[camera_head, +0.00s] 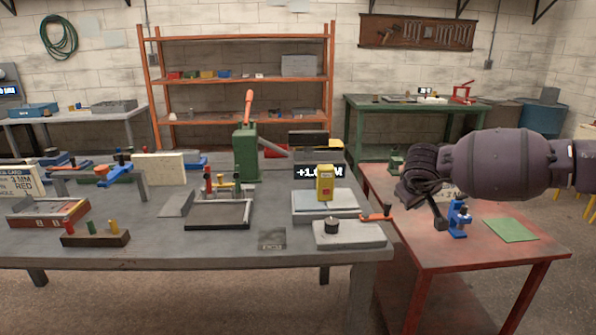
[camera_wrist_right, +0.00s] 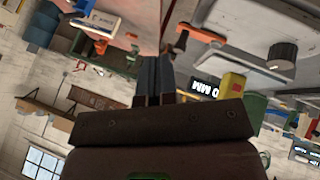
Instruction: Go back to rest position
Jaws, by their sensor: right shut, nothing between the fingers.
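My right gripper (camera_head: 440,222) hangs over the red side table (camera_head: 430,255) in the head view, with its dark arm coming in from the right. Its fingers are shut with nothing between them. In the right wrist view the closed fingers of the right gripper (camera_wrist_right: 152,78) point up the picture, and that view is tilted nearly upside down. A small blue fixture (camera_head: 458,220) stands on the red table just right of the fingertips. I cannot tell whether they touch. My left gripper is not in view.
A grey bench (camera_head: 150,250) at left carries a green press (camera_head: 246,150), a yellow block (camera_head: 325,183), a grey block with a black knob (camera_head: 349,236) and several fixtures. A green mat (camera_head: 511,229) lies on the red table. The front of the red table is clear.

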